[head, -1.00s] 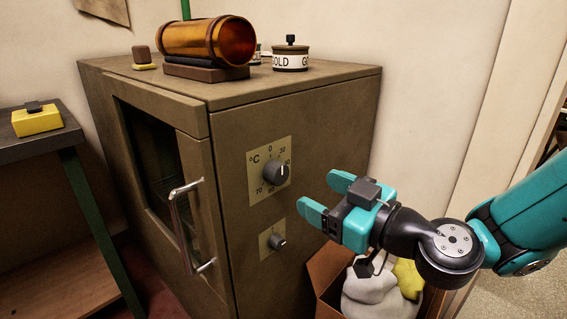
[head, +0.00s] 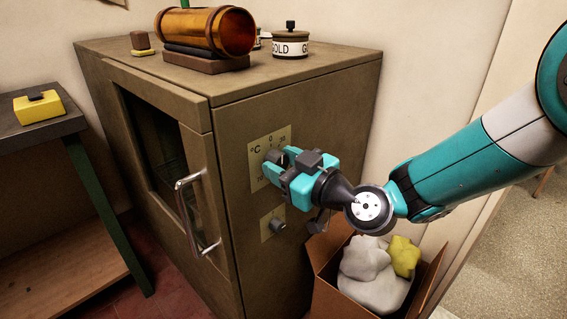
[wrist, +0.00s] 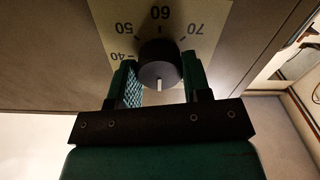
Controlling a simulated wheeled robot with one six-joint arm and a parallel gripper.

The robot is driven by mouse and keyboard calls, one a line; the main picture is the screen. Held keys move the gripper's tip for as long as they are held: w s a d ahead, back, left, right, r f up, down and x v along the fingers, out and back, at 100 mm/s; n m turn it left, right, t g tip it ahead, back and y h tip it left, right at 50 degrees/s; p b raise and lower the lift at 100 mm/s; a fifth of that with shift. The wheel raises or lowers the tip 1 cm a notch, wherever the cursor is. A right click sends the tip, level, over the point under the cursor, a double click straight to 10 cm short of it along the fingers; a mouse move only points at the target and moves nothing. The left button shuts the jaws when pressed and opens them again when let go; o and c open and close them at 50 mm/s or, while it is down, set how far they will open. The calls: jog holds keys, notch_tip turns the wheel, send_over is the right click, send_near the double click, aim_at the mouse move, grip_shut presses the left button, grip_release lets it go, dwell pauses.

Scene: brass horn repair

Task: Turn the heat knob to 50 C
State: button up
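In the wrist view the dial appears upside down, with 50, 60 and 70 readable. The knob's white pointer mark faces the side opposite 60, toward the 0 side. My gripper (wrist: 159,75) is at the dial, with one finger on each side of the knob. The fingers look open, with the knob between them; I cannot tell whether either touches it. In the head view my gripper (head: 276,168) hides much of the knob and dial.
A smaller knob (head: 279,225) sits below the dial. The oven door handle (head: 186,205) stands out to the left. A cardboard box (head: 326,284) of white and yellow cloths is below my arm.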

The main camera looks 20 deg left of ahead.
jog(key=shift+c, duration=1.3)
